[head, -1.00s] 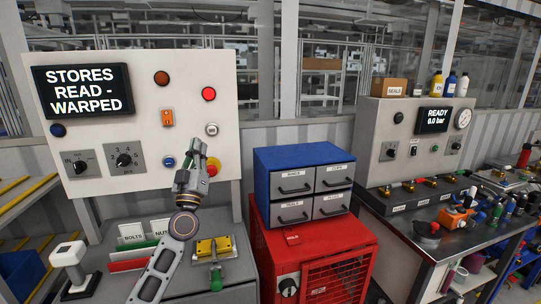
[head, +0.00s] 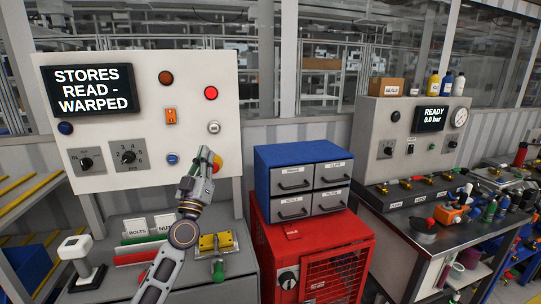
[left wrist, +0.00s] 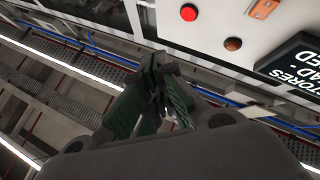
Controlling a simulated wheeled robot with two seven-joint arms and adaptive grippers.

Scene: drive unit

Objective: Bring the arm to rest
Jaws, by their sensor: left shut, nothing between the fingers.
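My left gripper (head: 207,155) is raised in front of the lower right of the white control panel (head: 140,75) in the head view. Its fingers point up and partly cover the red button on a yellow base (head: 218,163). I cannot tell from the picture whether they touch it. In the left wrist view the fingers (left wrist: 158,80) are shut with nothing between them. My right gripper is not in view.
A bench with bins and a yellow block (head: 216,243) lies below the panel. A blue drawer cabinet (head: 303,152) stands on a red cabinet (head: 315,245) to the right. Farther right is a cluttered workbench (head: 400,235) with a pressure unit (head: 395,115).

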